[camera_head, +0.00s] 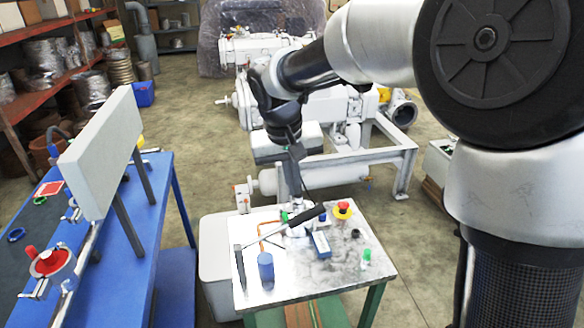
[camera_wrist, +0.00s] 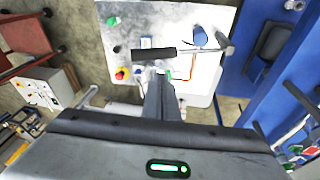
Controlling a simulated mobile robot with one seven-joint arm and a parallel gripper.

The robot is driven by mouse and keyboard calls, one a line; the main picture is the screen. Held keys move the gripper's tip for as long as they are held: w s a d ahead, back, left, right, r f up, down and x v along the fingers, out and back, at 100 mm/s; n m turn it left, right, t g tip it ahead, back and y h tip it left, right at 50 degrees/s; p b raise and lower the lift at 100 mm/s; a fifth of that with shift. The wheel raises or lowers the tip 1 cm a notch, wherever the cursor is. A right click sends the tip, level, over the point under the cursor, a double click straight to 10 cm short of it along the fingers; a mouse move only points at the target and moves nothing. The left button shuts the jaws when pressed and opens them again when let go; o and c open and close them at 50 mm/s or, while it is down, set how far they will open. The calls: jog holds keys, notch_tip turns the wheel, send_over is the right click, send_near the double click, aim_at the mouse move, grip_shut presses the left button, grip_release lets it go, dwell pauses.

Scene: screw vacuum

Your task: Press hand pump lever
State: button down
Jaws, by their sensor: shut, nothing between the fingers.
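The hand pump lever is a thin metal rod with a black grip (camera_head: 306,215). The rod runs left to a dark flat bar (camera_head: 240,268) near the table's left edge. The black grip also shows in the wrist view (camera_wrist: 153,55), lying across the picture with the rod to its right. My gripper (camera_head: 297,192) points down just behind the grip in the head view. Its fingers are shut and empty, and their tips (camera_wrist: 161,76) appear close to the grip. I cannot tell whether they touch it.
The metal-topped table (camera_head: 330,278) also carries a blue cylinder (camera_head: 265,268), a small blue box (camera_head: 320,243), a red-and-yellow button (camera_head: 342,209) and a green button (camera_head: 366,256). A blue bench (camera_head: 120,265) stands left. White machinery (camera_head: 325,180) stands behind. Bare floor lies right of the table.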

aim_at(318, 210)
jog(key=shift+d+f, duration=0.3)
jog(key=shift+f, duration=0.55)
jog(key=shift+d+f, duration=0.35)
jog(key=shift+f, duration=0.55)
jog(key=shift+d+f, duration=0.3)
jog(key=shift+f, duration=0.55)
jog(key=shift+d, duration=0.1)
jog(key=shift+w+d+f+y, duration=0.1)
jog(key=shift+d+f+y, duration=0.35)
jog(key=shift+f, duration=0.1)
jog(key=f, duration=0.1)
jog(key=d+f+y+p, duration=0.1)
jog(key=d+f+g+y, duration=0.1)
jog(key=f, duration=0.1)
jog(key=shift+w+d+f, duration=0.1)
jog(key=shift+w, duration=0.25)
jog(key=shift+y, duration=0.45)
jog(key=f+b, duration=0.1)
jog(key=f, duration=0.1)
jog(key=d+f, duration=0.1)
jog(key=f, duration=0.2)
jog(key=shift+w+f+b, duration=0.1)
jog(key=shift+f+b, duration=0.05)
jog(key=shift+b, duration=0.25)
jog(key=shift+f, duration=0.15)
